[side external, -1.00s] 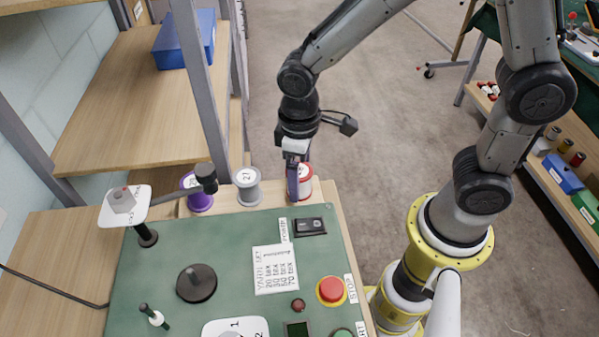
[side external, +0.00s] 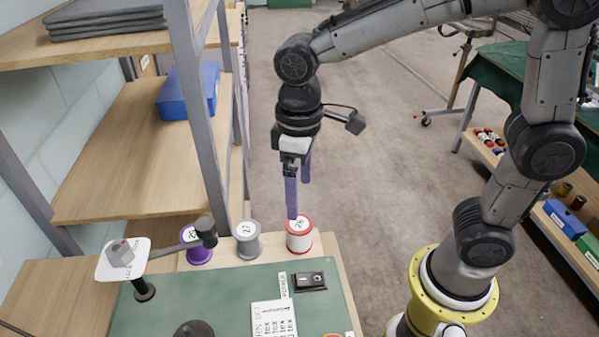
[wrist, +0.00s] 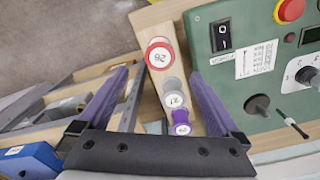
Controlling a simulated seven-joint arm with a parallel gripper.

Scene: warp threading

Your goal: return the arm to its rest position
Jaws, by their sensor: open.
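My gripper (side external: 298,198) is open and empty, with its long purple fingers pointing down above the back edge of the table. In the side view, its fingertips are close to the top of the red-rimmed white spool (side external: 299,236), in front of or just above it; I cannot tell whether they touch. In the wrist view, my gripper (wrist: 160,92) has its fingers wide apart. The red spool (wrist: 160,55) stands beyond them, with the grey spool (wrist: 174,93) and the purple spool (wrist: 182,128) between them in the picture.
A green work panel (side external: 235,290) carries a black switch (side external: 309,281) and a printed card (side external: 273,318). A shelf rack with a grey upright (side external: 198,90) and a blue box (side external: 188,92) is left of my gripper. Open floor lies behind.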

